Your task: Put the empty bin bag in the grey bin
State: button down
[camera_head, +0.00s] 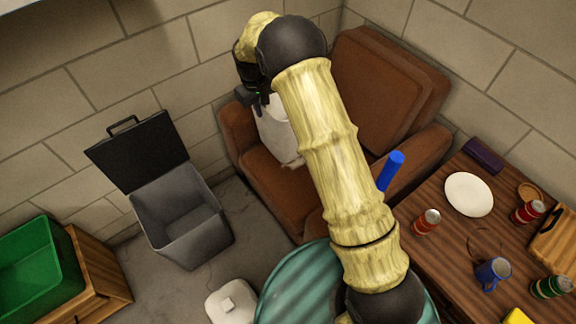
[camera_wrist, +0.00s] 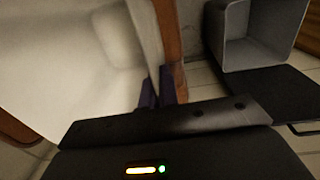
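The white bin bag (camera_head: 278,132) hangs at my gripper (camera_head: 260,103), over the left part of the brown armchair. In the wrist view the bag (camera_wrist: 70,60) fills the left side, and its edge runs between the two dark fingers of my gripper (camera_wrist: 160,80), which are close together on it. The bag looks open and empty inside. The grey bin (camera_head: 182,222) stands on the floor left of the armchair, apart from the bag, with its black lid (camera_head: 137,152) swung up. The bin also shows at the upper right of the wrist view (camera_wrist: 262,50).
The brown armchair (camera_head: 375,95) stands under and behind my arm. A green crate (camera_head: 35,270) sits on a wooden cabinet (camera_head: 98,275) at left. A wooden table (camera_head: 450,255) at right holds a plate, cans and a mug. A white lidded object (camera_head: 232,303) is in front.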

jog(key=shift+w+f, duration=0.15)
jog(key=shift+w, duration=0.2)
jog(key=shift+f, duration=0.2)
jog(key=shift+s+f+b, duration=0.1)
jog(key=shift+f+b, duration=0.05)
jog(key=shift+b, duration=0.35)
notch_tip(320, 180, down, 9)
jog(key=b, duration=0.9)
jog(key=shift+f, duration=0.1)
jog(key=shift+f, duration=2.45)
jog(key=shift+b, duration=0.3)
